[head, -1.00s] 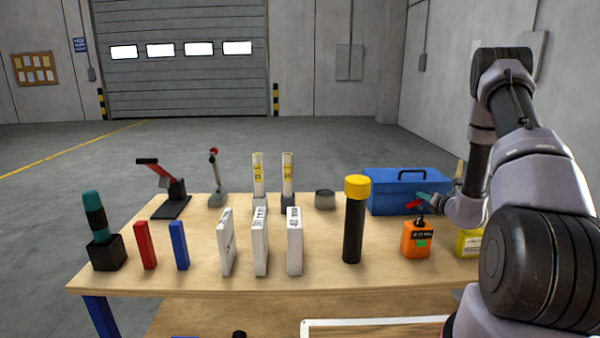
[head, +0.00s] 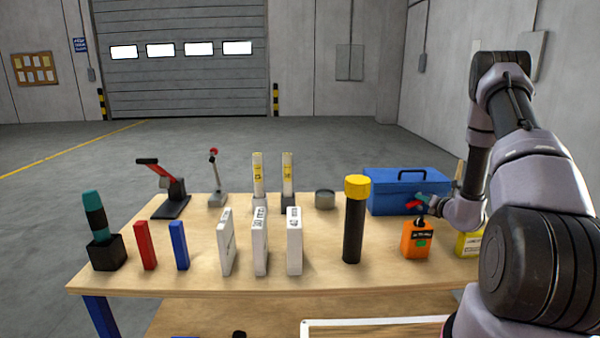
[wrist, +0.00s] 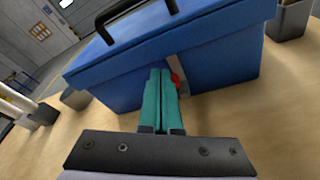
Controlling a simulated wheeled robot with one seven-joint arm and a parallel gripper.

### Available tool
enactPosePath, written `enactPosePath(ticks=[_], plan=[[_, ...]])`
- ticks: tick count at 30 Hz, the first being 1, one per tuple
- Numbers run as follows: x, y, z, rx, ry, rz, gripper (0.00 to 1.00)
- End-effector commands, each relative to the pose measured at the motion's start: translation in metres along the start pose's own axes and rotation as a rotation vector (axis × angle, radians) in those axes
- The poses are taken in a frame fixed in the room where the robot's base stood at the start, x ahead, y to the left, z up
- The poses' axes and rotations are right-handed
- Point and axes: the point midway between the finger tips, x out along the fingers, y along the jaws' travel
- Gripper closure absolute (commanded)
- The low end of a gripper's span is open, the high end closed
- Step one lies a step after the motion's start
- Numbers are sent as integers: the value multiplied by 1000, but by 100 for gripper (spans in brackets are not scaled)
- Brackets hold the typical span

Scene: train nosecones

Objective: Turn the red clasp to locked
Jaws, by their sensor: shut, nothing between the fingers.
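The blue toolbox (head: 385,195) stands at the back right of the workbench, with its lid down and a dark handle on top. The red clasp (head: 413,207) is on its front face. In the wrist view the clasp (wrist: 175,79) shows as a small red piece beside a grey strip on the toolbox (wrist: 220,75). My gripper (wrist: 160,72) is shut and empty, its teal fingers at the toolbox front just left of the red piece and partly covering it. I cannot tell whether they touch. In the head view my gripper (head: 422,200) is also at the clasp.
White boxes and tools fill the left of the bench (head: 320,283).

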Motion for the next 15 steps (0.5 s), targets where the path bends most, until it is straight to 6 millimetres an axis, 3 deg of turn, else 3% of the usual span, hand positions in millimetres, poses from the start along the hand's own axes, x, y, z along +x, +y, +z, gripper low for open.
enactPosePath(ticks=[15], plan=[[0, -8, 1, 0, -1, -1, 100]])
